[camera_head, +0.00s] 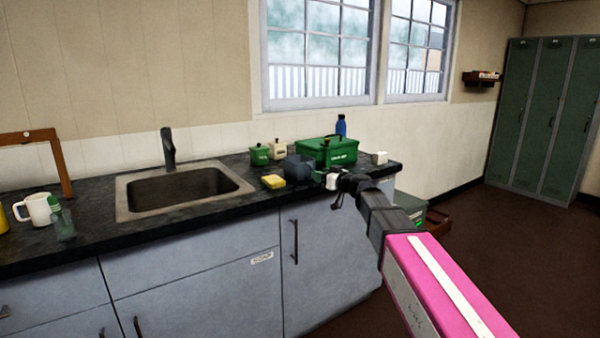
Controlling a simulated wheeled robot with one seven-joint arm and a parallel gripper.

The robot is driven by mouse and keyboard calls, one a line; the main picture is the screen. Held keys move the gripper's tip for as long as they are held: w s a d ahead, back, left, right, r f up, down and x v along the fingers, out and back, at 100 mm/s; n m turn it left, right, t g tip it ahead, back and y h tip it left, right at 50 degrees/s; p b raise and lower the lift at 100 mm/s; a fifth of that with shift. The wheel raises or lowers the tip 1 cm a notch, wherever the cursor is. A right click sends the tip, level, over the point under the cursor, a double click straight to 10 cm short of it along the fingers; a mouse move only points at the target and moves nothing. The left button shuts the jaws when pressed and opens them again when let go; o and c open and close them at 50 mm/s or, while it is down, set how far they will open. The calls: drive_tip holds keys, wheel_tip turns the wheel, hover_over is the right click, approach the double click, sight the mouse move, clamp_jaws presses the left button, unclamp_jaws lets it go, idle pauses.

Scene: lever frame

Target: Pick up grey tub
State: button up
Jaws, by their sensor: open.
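The grey tub (299,168) is a small dark grey container on the black counter, between the yellow sponge and the green box. My gripper (337,194) is at the counter's front edge, to the right of the tub and nearer to me. It looks open and apart from the tub. Its fingers are small and dark in this view, and a small white object (331,181) shows right beside them.
A yellow sponge (273,182) lies left of the tub. A green box (327,150), green canister (259,155), cream canister (280,148) and blue bottle (341,127) stand behind. A sink (185,188) is to the left. A white cup (379,158) is near the counter's right end.

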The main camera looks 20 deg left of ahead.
drive_tip(key=x, duration=0.5)
drive_tip(key=shift+s+f, duration=0.15)
drive_tip(key=shift+s, duration=0.05)
clamp_jaws()
drive_tip(key=shift+r, duration=1.95)
drive_tip(key=s+a+r, duration=0.3)
drive_tip(key=a+r, duration=0.4)
drive_tip(key=a, duration=0.4)
drive_tip(key=shift+a, duration=0.15)
drive_tip(key=shift+s, duration=0.1)
